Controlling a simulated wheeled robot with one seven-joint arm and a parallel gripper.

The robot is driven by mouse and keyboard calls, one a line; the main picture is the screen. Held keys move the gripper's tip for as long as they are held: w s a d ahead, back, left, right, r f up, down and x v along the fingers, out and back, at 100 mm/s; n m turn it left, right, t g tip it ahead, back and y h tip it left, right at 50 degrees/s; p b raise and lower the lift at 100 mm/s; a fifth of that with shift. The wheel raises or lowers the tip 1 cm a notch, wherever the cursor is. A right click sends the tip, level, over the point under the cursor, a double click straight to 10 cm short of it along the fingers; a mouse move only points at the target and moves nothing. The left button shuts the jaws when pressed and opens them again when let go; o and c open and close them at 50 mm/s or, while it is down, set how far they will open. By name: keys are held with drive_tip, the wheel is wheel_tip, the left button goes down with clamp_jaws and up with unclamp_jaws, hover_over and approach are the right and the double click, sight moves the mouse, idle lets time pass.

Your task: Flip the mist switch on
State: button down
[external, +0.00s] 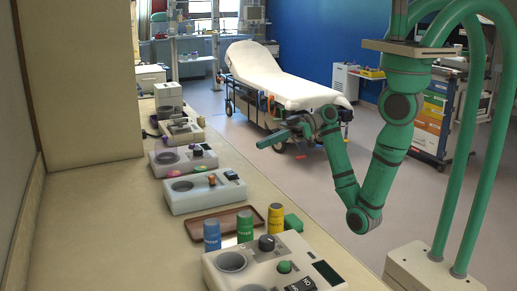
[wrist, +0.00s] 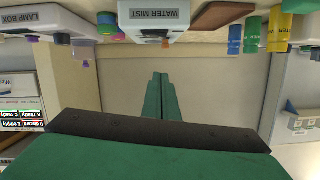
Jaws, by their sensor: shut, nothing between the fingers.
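The box labelled WATER MIST (wrist: 160,14) is at the top of the wrist view, which shows the counter upside down. A small orange knob (wrist: 165,43) sticks out of it. In the external view I take it to be the pale box (external: 190,199) on the counter, with an orange knob (external: 212,179) on top. I cannot make out which part is the switch or its position. My gripper (external: 264,143) is shut and empty, out over the floor to the right of the counter, apart from the box. In the wrist view its fingers (wrist: 159,80) point towards the counter.
The LAMP BOX (wrist: 45,20) stands beside the mist box. On the other side are a brown tray (external: 222,221), blue (external: 212,236), green (external: 245,226) and yellow (external: 275,220) containers, and a larger control box (external: 225,282). A stretcher (external: 280,83) stands behind my arm.

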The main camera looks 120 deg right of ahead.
drive_tip(key=shift+w, duration=0.1)
hover_over(231, 173)
drive_tip(key=s, duration=0.4)
wheel_tip(231, 173, down, 2)
drive_tip(key=shift+w+a+f, duration=0.15)
drive_tip(key=shift+a+f, duration=0.05)
drive_tip(key=shift+f, duration=0.55)
drive_tip(key=shift+w+a+f, duration=0.2)
drive_tip(key=shift+f, duration=0.5)
drive_tip(key=shift+w+a+f, duration=0.15)
drive_tip(key=shift+a+f, duration=0.05)
drive_tip(key=shift+f, duration=0.55)
drive_tip(key=shift+a+f, duration=0.2)
drive_tip(key=shift+f, duration=0.2)
drive_tip(key=shift+s, duration=0.1)
